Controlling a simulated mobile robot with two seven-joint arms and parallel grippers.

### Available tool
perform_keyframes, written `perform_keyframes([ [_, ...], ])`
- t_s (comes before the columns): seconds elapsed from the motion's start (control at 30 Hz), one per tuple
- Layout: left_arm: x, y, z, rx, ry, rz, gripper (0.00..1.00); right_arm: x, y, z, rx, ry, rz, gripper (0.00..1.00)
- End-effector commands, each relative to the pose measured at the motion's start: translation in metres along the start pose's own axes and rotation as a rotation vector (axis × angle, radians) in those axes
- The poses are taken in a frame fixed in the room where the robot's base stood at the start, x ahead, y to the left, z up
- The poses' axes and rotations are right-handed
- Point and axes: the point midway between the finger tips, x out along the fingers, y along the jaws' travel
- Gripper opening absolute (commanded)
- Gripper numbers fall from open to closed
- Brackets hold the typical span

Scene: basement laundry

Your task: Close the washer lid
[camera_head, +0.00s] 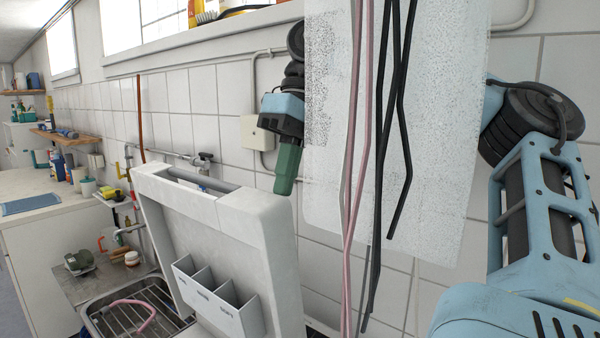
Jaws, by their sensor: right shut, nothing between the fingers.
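The washer lid (222,243) is a thick off-white panel standing open and nearly upright in the lower middle. It has a recessed slot along its top edge and a small labelled compartment tray (218,298) on its inner face. The washer body below is mostly out of frame. My right gripper (286,184), with green fingers, points down just beyond the lid's upper right corner. It is shut and empty; I cannot tell whether it touches the lid. The middle of my right arm is hidden behind a hanging white sheet. My left gripper is not in view.
The speckled white sheet (440,130) hangs right of centre, with pink and black cords (381,200) in front of it. A sink with a wire rack (135,315) lies left of the lid. A tiled wall with pipes and a junction box (257,132) stands behind.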

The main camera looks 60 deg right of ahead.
Motion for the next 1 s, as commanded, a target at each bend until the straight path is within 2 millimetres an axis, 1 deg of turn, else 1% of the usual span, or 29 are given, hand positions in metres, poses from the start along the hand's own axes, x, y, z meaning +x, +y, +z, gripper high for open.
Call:
perform_keyframes([
  [0.03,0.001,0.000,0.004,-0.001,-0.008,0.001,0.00,0.006,0.009,0.001,-0.001,0.006,-0.003,0.00],
  [0.1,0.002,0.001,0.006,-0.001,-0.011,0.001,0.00,0.010,0.017,0.000,0.000,0.005,-0.002,0.00],
  [0.2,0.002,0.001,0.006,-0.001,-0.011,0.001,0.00,0.012,0.023,-0.001,0.001,0.005,0.001,0.00],
  [0.57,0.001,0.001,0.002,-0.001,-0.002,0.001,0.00,0.010,0.024,-0.001,0.002,0.003,0.001,0.00],
  [0.67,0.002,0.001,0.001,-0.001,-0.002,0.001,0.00,0.003,0.023,0.000,0.004,0.001,0.001,0.00],
  [0.73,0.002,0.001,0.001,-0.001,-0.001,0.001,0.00,-0.005,0.023,0.000,0.004,0.000,0.001,0.00],
  [1.0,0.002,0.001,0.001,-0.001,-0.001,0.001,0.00,-0.046,0.023,0.000,0.004,0.001,0.001,0.00],
])
